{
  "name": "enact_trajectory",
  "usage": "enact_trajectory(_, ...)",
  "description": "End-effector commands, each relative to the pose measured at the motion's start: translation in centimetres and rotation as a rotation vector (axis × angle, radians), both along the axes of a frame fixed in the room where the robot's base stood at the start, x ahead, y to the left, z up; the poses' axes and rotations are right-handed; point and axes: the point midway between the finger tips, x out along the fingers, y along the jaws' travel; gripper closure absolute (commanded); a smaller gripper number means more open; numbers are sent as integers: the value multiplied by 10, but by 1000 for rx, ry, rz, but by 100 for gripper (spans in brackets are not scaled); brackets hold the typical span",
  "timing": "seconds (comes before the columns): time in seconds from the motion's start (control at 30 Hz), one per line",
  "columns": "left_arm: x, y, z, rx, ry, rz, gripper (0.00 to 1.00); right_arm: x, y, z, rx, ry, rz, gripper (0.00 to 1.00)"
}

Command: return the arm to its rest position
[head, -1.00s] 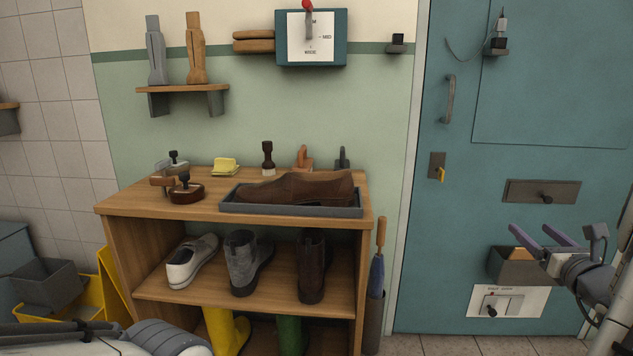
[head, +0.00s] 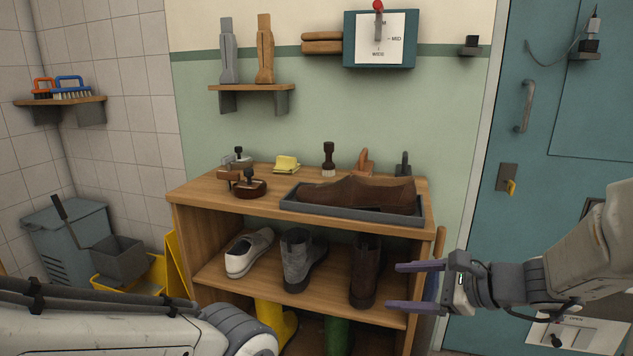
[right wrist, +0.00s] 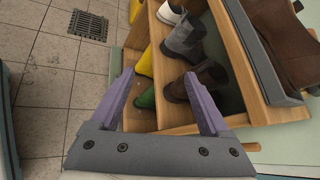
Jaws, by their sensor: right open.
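My right gripper (head: 418,286) is open and empty in the head view, in front of the right end of the wooden shoe rack (head: 188,190). Its two purple fingers point left, close to the dark brown boot (head: 365,270) on the middle shelf; I cannot tell the exact gap. In the right wrist view the open fingers (right wrist: 160,92) frame the side of the rack (right wrist: 195,50), with nothing between them. My left arm crosses the lower left of the head view, and its gripper is out of the picture.
A grey tray (head: 318,207) with a brown shoe (head: 355,193) lies on the rack top. A white shoe (head: 248,252) and a grey boot (head: 300,262) stand on the middle shelf. A teal door (head: 560,130) is at right. A yellow bucket (head: 148,280) stands at left. A floor drain (right wrist: 87,25) lies on open tiles.

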Motion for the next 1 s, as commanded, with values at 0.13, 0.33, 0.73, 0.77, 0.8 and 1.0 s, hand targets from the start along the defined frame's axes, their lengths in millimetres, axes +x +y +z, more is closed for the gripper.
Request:
enact_trajectory(0.13, 0, 0, 4, 0, 0, 0, 50, -71, 92, -22, -262, -23, 491, 20)
enact_trajectory(0.33, 0, 0, 9, 0, 0, 0, 50, -172, 135, -51, -630, -182, 1153, 20)
enact_trajectory(0.73, 0, 0, 14, 0, 0, 0, 50, -238, 123, -68, -1071, -594, 1924, 20)
enact_trajectory(0.77, 0, 0, 14, 0, 0, 0, 50, -239, 123, -68, -1095, -624, 1965, 20)
enact_trajectory(0.8, 0, 0, 14, 0, 0, 0, 50, -241, 122, -68, -1127, -667, 2016, 20)
enact_trajectory(1.0, 0, 0, 48, 0, 0, 0, 50, -241, 121, -34, -1171, -721, 2082, 20)
